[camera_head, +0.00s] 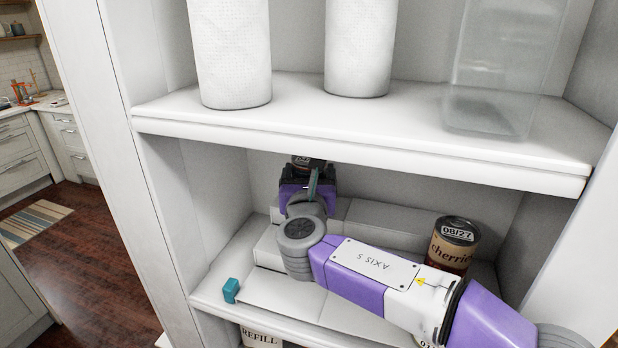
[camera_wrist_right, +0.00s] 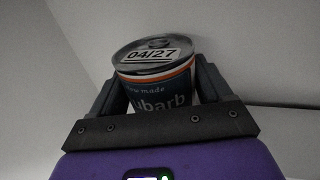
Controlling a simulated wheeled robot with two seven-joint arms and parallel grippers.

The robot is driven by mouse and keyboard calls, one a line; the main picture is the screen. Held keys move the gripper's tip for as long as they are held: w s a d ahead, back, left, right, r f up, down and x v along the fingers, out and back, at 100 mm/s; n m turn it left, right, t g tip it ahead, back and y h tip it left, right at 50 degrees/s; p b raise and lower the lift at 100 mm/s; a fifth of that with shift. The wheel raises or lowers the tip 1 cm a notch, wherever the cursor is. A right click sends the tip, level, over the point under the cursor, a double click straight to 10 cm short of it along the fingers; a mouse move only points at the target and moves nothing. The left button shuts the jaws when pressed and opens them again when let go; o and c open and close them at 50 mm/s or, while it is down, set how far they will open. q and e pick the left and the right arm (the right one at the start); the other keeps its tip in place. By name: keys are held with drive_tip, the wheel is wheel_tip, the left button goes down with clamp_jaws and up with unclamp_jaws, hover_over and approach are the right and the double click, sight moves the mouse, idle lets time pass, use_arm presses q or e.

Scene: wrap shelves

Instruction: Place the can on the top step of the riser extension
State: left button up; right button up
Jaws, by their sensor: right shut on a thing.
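The can held by my right gripper (camera_head: 307,176) shows only as a dark sliver of can (camera_head: 301,160) in the head view, just under the upper shelf. In the right wrist view the can (camera_wrist_right: 152,80) is dark with a silver lid, a 04/27 label and "rhubarb" lettering, between the two grey fingers of my right gripper (camera_wrist_right: 163,88). It looks roughly upright. The pale stepped riser (camera_head: 385,217) stands inside the lower shelf bay. My gripper is over its back left part; contact between can and step cannot be told. My left gripper is not in view.
A cherries can (camera_head: 452,240) stands on the riser at right, partly behind my arm. The upper shelf (camera_head: 360,133) is close overhead, with paper rolls (camera_head: 230,50) and a clear container (camera_head: 495,75). A small teal piece (camera_head: 231,290) sits at the lower shelf's front left edge.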

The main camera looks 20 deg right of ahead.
drive_tip(key=shift+s+r, duration=0.1)
drive_tip(key=shift+r, duration=0.05)
drive_tip(key=o, duration=1.2)
drive_tip(key=shift+o, duration=0.2)
drive_tip(key=v, duration=1.2)
